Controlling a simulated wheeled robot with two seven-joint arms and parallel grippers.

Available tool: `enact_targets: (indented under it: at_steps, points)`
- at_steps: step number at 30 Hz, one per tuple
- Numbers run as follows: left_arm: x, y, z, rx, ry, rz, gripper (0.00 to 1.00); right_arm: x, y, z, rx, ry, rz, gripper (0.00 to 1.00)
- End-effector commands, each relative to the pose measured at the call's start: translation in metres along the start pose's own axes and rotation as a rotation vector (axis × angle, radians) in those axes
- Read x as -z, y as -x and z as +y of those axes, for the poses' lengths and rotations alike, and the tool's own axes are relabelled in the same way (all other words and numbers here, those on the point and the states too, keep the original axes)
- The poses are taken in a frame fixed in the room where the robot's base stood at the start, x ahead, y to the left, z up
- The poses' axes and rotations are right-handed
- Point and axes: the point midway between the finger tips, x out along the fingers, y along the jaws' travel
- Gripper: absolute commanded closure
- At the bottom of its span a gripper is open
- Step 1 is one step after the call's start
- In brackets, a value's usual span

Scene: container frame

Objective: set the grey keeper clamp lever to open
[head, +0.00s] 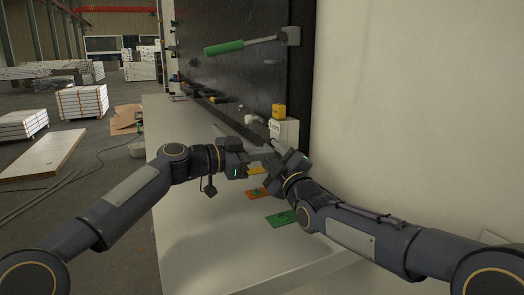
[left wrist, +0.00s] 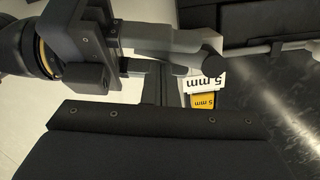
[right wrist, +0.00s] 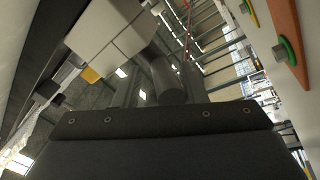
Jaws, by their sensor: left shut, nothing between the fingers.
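A dark grey rounded handle, which looks like the keeper clamp lever (left wrist: 208,64), shows in the left wrist view by the "5 mm" labels. It also shows in the right wrist view (right wrist: 168,82). In the head view the two grippers mostly hide it, beside the white block at the panel foot. My right gripper (head: 273,148) has its fingers apart, with the handle between or just beyond them; contact is unclear. My left gripper (head: 258,156) is shut and empty, just left of the right one. The lever's setting cannot be read.
A green-handled lever (head: 224,47) sticks out from the black panel (head: 235,80) higher up. A white block (head: 285,131) with a yellow piece (head: 279,110) stands at the panel's foot. Orange and green plates (head: 282,218) lie on the bench (head: 200,222). The near bench is clear.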

Motion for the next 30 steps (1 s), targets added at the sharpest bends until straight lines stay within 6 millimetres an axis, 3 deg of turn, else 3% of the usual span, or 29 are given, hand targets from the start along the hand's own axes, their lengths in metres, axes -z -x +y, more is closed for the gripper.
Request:
enact_targets:
  at_steps: [8, 13, 24, 30]
  points:
    - [-0.003, -0.001, 0.000, 0.001, 0.002, -0.004, 1.00, 0.002, 0.000, 0.002, -0.006, 0.000, 0.004, 0.59]
    - [-0.001, 0.000, -0.001, 0.002, 0.001, -0.002, 1.00, 0.003, 0.013, 0.002, -0.003, 0.000, 0.003, 0.59]
    - [-0.002, 0.000, -0.001, 0.002, 0.001, -0.003, 1.00, 0.012, 0.090, 0.019, -0.008, 0.001, 0.002, 0.59]
    - [-0.001, 0.000, -0.001, 0.002, 0.001, -0.001, 1.00, 0.017, 0.119, 0.024, -0.005, 0.001, 0.003, 0.59]
